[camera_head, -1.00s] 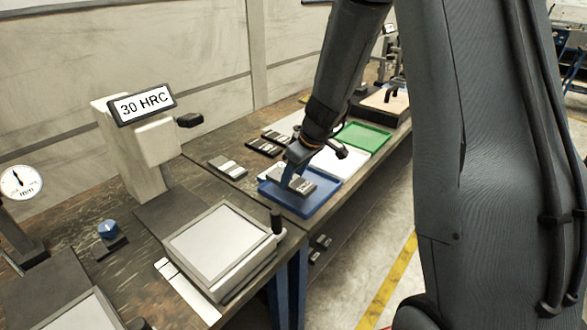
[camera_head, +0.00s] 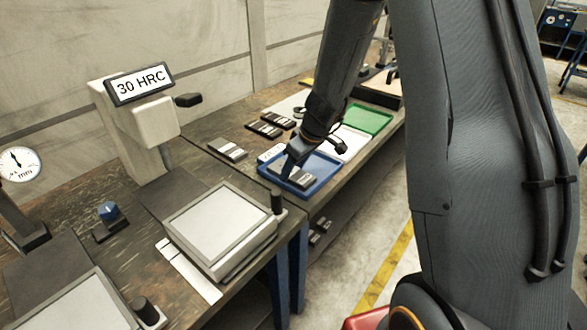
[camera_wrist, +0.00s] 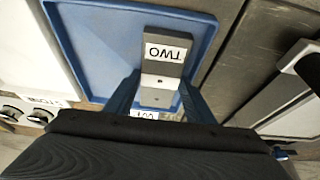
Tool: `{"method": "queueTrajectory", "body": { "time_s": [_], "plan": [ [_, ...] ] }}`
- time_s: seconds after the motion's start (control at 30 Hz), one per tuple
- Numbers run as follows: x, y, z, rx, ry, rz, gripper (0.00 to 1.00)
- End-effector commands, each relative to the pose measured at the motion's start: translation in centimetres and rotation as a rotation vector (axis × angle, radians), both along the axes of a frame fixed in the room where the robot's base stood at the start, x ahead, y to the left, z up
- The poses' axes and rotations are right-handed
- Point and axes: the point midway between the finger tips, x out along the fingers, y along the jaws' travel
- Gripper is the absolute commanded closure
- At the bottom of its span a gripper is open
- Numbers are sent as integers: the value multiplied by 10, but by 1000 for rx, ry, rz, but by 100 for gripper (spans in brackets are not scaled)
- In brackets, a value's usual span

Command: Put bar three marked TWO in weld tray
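A grey bar marked TWO (camera_wrist: 164,62) is in the blue tray (camera_wrist: 205,45) in the wrist view. It has a dark end, a white label and lighter middle parts. My gripper (camera_wrist: 160,83) has one finger on each side of this bar. Whether the fingers press on it or stand just clear is not visible. A second, partly hidden label shows below it, close to my wrist. In the head view my gripper (camera_head: 291,168) reaches down into the blue tray (camera_head: 318,182), where grey bars (camera_head: 303,179) show beside the fingers. Whether the bar touches the tray floor is unclear.
A white tray (camera_head: 352,142) and a green tray (camera_head: 368,118) stand beyond the blue one. Several bars lie on the bench to the left, including a near group (camera_head: 228,149). The hardness tester (camera_head: 145,110) reading 30 HRC stands at the left.

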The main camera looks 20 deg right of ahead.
Motion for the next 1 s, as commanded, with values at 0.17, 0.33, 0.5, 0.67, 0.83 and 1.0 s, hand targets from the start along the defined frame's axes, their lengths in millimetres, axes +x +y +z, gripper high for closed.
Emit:
{"method": "queueTrajectory", "body": {
  "time_s": [0.17,0.33,0.5,0.67,0.83,1.0],
  "plan": [
    [0,0,1,0,0,0,46],
    [0,0,1,0,0,0,46],
    [-1,-2,11,0,-4,0,46],
    [-9,-8,36,0,-5,0,46],
    [-20,-15,65,0,-4,-1,46],
    [-28,-22,90,-1,-4,0,46]
  ]
}}
